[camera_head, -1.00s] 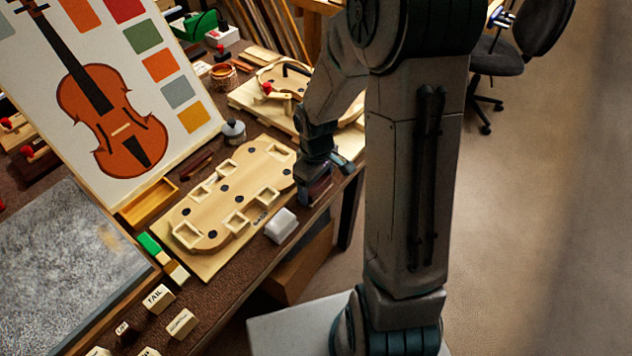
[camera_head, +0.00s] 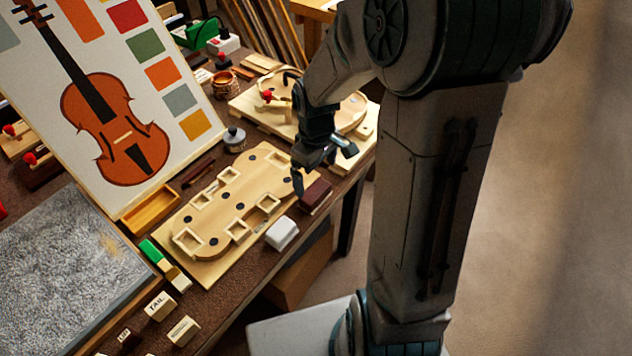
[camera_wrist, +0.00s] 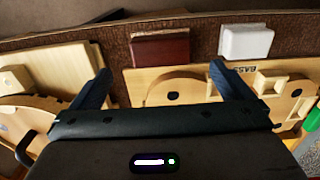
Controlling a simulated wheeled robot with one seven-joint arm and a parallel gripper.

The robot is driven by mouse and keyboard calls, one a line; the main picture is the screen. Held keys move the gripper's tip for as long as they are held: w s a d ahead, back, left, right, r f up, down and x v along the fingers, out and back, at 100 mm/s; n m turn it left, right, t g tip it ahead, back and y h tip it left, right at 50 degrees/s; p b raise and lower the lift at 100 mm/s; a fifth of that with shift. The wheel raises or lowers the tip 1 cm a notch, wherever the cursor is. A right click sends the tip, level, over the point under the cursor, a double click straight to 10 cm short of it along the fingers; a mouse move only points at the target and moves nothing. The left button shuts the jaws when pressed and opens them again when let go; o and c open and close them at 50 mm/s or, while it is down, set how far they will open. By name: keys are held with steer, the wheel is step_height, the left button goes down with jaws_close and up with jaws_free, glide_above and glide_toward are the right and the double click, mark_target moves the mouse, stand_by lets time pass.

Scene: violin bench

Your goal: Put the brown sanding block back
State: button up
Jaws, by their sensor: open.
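The brown sanding block (camera_head: 316,195), dark reddish brown, lies on the bench near its front edge, beside the right end of the pale violin-shaped mould (camera_head: 236,182). In the wrist view the block (camera_wrist: 160,47) lies flat on the brown bench top, just past the board's edge. My gripper (camera_head: 317,166) is open and empty, above and slightly behind the block in the head view. In the wrist view its two fingers (camera_wrist: 160,82) are spread wide, with the block beyond them and between their lines. No finger visibly touches it.
A white block (camera_head: 281,233) lies left of the brown one, with a gap between. An empty wooden tray (camera_head: 150,207) and a green-and-wood block (camera_head: 153,252) lie left of the mould. A grey-lidded pot (camera_head: 234,138) and another wooden fixture (camera_head: 270,112) stand behind.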

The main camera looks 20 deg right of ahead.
mark_target(316, 191)
steer(key=s+r+m+t, duration=0.2)
steer(key=s+r+m, duration=0.5)
steer(key=s+r, duration=0.5)
steer(key=shift+s+r+t, duration=0.3)
steer(key=shift+s+r, duration=0.05)
steer(key=shift+s, duration=0.5)
